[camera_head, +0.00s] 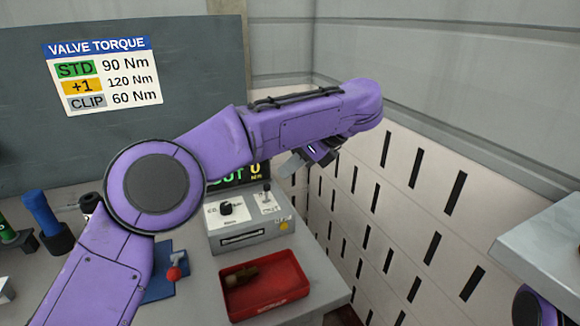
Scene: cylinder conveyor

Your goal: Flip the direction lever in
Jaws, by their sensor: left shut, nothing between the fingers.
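A grey control box (250,234) stands on the bench, with a black knob (226,208) on its left and a small upright toggle lever (267,190) on its right. A red-knobbed lever (174,272) stands on a blue plate to the left of the box. I cannot tell which is the direction lever from the labels. My left gripper (291,165) is shut and empty, raised above and to the right of the box, apart from both levers. My left arm covers part of the display behind the box. My right gripper is out of view.
A red tray (265,286) with a brownish item lies in front of the box. A blue-handled tool (42,212) stands at the left. A slotted white panel (390,210) rises to the right of the bench. A grey shelf (545,250) juts in at right.

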